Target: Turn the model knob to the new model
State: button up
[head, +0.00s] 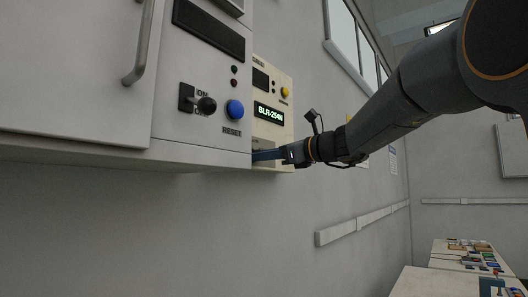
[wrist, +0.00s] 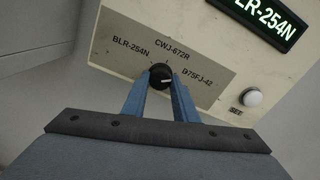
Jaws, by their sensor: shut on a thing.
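The model knob (wrist: 160,74) is small, round and black, with a short white mark on its face. It sits on a grey label plate (wrist: 190,50) printed BLR-254N at left, CWJ-672R at the top and a third code ending in 75FJ-42 at right. The white mark points roughly to the right. My gripper (wrist: 160,82) has its two blue fingers shut on the knob, one on each side. The display (head: 269,113) reads BLR-254N in light letters, and its right part shows in the wrist view (wrist: 262,16). In the head view, my gripper (head: 262,155) hides the knob.
A white SET button (wrist: 252,97) is right of my fingers. The cream panel (head: 287,128) also bears a yellow button (head: 284,92). Left of it, a grey cabinet has a black switch (head: 206,105) and blue RESET button (head: 235,109). Below is open room; tables stand far right.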

dwell(0.4)
jog(key=o, duration=1.1)
jog(key=shift+c, duration=0.2)
jog(key=shift+d, duration=0.1)
jog(key=b+v, duration=0.2)
jog(key=v, duration=0.5)
jog(key=shift+s+d, duration=0.2)
jog(key=shift+s, duration=0.05)
jog(key=shift+f, duration=0.1)
